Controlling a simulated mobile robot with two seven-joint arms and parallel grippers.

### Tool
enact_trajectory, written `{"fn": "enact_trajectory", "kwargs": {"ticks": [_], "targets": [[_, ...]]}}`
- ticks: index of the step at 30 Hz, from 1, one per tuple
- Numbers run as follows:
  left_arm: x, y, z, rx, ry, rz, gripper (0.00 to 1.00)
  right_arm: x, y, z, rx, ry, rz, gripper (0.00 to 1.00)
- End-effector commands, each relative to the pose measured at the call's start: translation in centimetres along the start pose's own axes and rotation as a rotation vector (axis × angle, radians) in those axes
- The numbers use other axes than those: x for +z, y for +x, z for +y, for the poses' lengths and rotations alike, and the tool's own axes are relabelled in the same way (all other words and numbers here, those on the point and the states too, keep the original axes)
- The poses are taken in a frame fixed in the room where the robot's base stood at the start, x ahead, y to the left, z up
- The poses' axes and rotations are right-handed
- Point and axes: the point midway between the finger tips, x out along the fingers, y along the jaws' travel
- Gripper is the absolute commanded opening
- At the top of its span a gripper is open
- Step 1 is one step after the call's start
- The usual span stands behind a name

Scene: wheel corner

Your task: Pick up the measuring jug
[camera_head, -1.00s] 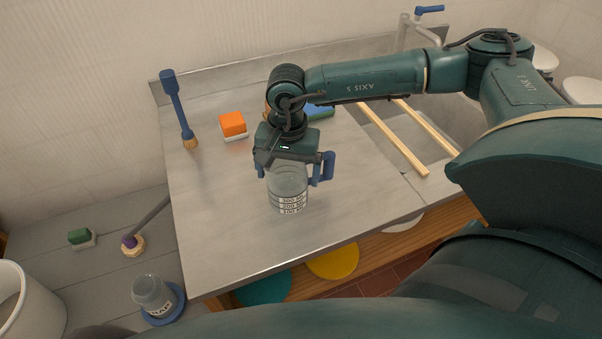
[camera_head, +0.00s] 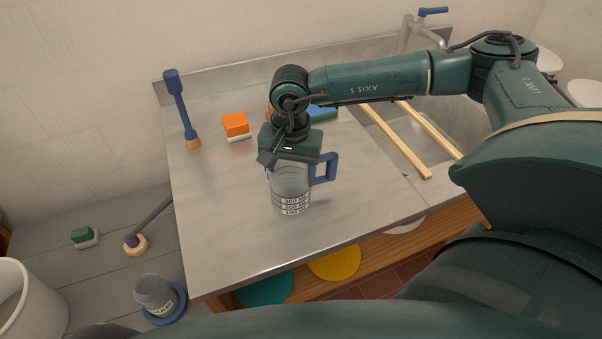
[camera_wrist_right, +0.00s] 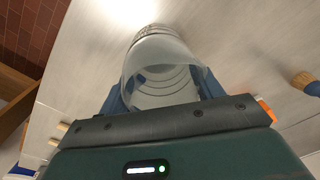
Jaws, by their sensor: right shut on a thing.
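The measuring jug (camera_head: 291,198) is clear, with dark printed graduation lines and a blue handle on its right side. It is upright on the metal counter, and I see no clear gap under it. My right gripper (camera_head: 291,164) comes down over it from above and is shut on its upper part. In the right wrist view, the jug (camera_wrist_right: 160,60) sits between the blue fingers, and the gripper body hides its near part. My left gripper is not in view.
The counter (camera_head: 230,220) is clear around the jug. Behind it are a blue-handled brush (camera_head: 181,108), an orange-and-white block (camera_head: 235,126) and a blue-green item (camera_head: 322,113) partly behind my arm. Wooden rails (camera_head: 395,143) cross the sink. Another clear vessel (camera_head: 155,292) stands lower left.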

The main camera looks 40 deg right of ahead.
Motion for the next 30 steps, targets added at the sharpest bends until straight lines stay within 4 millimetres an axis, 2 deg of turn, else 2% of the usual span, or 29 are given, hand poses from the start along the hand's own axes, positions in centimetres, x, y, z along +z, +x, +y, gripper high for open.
{"fn": "enact_trajectory", "kwargs": {"ticks": [5, 8, 15, 21, 26, 30], "targets": [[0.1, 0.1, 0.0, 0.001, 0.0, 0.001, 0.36, -0.1, -0.8, -0.1, -0.003, 0.001, 0.002, 0.37], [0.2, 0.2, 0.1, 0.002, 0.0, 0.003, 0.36, -0.1, -2.2, -0.1, -0.004, 0.0, 0.002, 0.37], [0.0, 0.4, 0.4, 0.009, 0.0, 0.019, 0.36, 0.0, -7.1, -0.3, -0.005, -0.001, 0.002, 0.37], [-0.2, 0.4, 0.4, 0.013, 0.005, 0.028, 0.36, 0.0, -9.6, -0.3, -0.002, -0.001, 0.001, 0.37], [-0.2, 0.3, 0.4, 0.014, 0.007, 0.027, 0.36, 0.2, -9.9, -0.4, 0.001, -0.023, -0.001, 0.37], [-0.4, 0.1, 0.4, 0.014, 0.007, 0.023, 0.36, 2.0, -8.7, -1.0, 0.01, -0.212, -0.006, 0.37]]}}
